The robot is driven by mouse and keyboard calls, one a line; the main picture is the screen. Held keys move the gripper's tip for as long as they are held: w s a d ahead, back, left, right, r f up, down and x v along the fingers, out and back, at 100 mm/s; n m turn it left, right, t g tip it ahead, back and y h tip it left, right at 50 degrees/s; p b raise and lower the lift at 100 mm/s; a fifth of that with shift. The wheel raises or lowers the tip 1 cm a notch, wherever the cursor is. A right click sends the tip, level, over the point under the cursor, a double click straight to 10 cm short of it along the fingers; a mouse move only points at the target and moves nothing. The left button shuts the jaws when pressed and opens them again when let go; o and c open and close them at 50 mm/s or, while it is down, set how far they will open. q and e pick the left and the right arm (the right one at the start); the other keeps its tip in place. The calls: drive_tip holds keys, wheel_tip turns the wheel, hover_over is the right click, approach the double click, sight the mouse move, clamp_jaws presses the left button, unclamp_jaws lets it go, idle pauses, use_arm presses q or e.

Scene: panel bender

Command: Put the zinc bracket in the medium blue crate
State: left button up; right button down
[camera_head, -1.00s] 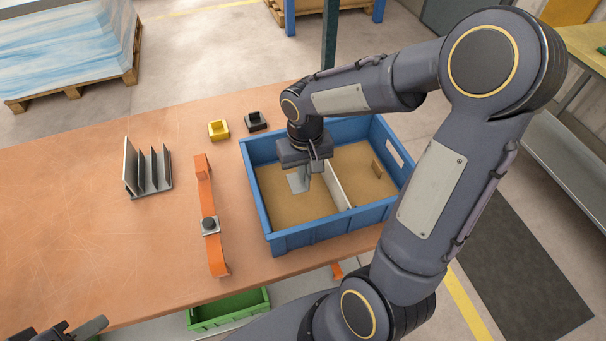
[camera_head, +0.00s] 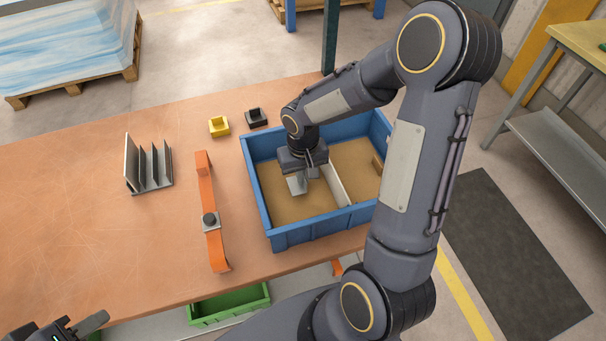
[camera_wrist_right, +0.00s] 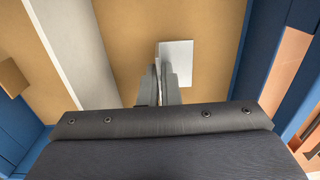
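The medium blue crate (camera_head: 292,236) stands on the orange-topped table, with a pale divider (camera_head: 337,186) splitting it in two. My right gripper (camera_head: 302,182) is down inside the left compartment, shut on the zinc bracket (camera_head: 296,187), a small grey metal piece. In the right wrist view the bracket (camera_wrist_right: 177,52) shows as a pale plate at the fingertips, above the brown crate floor. I cannot tell whether it touches the floor. My left gripper (camera_head: 80,328) is at the bottom left edge, partly cut off, away from the crate; its fingers are not clear.
A grey slotted rack (camera_head: 150,168) stands further left. A yellow block (camera_head: 218,126) and a black block (camera_head: 256,118) sit behind. A brown piece (camera_head: 377,165) is in the right compartment. A green bin (camera_head: 230,304) is below the table edge.

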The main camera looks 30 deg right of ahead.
drive_tip(key=shift+f+b, duration=0.4)
drive_tip(key=c, duration=1.6)
unclamp_jaws()
drive_tip(key=shift+c, duration=0.2)
drive_tip(key=shift+r, duration=0.1)
